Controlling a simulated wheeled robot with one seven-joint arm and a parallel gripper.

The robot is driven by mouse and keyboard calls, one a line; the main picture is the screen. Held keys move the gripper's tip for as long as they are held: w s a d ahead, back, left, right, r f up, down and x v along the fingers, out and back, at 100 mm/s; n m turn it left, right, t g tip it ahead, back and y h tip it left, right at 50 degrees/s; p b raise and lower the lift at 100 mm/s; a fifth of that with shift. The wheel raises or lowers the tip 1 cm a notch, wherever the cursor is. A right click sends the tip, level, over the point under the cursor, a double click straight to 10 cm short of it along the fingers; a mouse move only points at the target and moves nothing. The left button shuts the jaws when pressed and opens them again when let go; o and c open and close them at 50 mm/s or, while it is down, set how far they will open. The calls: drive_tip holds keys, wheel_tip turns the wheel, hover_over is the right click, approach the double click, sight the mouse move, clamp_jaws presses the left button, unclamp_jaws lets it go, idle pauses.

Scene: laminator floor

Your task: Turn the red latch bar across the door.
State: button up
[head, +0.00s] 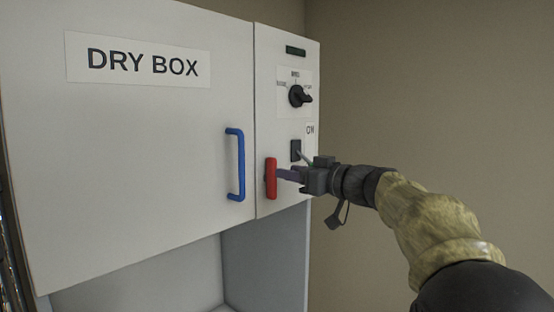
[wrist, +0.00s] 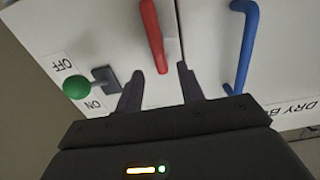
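The red latch bar (head: 271,178) stands upright on the right-hand panel, just right of the door seam. The white door (head: 130,170) is shut and marked "DRY BOX". My gripper (head: 281,174) reaches in from the right, its fingertips at the bar. In the wrist view my gripper (wrist: 160,70) is open, with one finger on each side of the near end of the red bar (wrist: 151,32). Gaps show between the fingers and the bar, so it is not clamped. Whether the fingers overlap the bar in depth is hard to tell.
A blue door handle (head: 237,165) stands left of the bar. A black rotary knob (head: 299,96) is above. A switch (head: 295,150) is close to my gripper; its green tip (wrist: 76,87) shows beside a finger. Right of the cabinet is plain wall.

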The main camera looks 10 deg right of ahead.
sight(276, 167)
drive_tip(key=p+x, duration=0.2)
drive_tip(key=x, duration=0.2)
drive_tip(key=shift+w+r, duration=0.15)
drive_tip(key=shift+w+a, duration=0.35)
drive_tip(key=shift+w, duration=0.05)
drive_tip(key=shift+f, duration=0.2)
clamp_jaws()
